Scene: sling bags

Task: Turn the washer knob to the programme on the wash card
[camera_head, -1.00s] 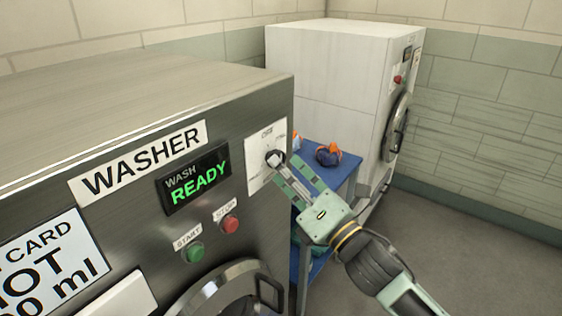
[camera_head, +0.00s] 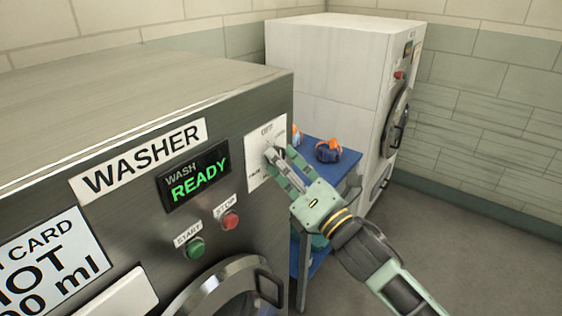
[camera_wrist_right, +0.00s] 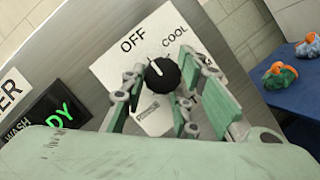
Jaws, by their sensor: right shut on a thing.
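The black washer knob (camera_wrist_right: 165,77) sits on a white dial plate (camera_head: 254,178) at the right of the washer front. My right gripper (camera_head: 274,158) is at the knob, its fingers on either side of it and shut on it. In the right wrist view the knob's white mark points up and left, towards OFF. COOL shows right of OFF; other dial words are partly hidden by the fingers. The wash card (camera_head: 50,262), cut off at the left edge, reads HOT and an amount in ml. My left gripper is not in view.
The washer display (camera_head: 195,177) reads WASH READY. Below it are a green START button (camera_head: 195,247) and a red STOP button (camera_head: 230,221). A blue table (camera_head: 345,162) with orange and blue items stands behind my gripper. A white machine (camera_head: 330,75) stands beyond.

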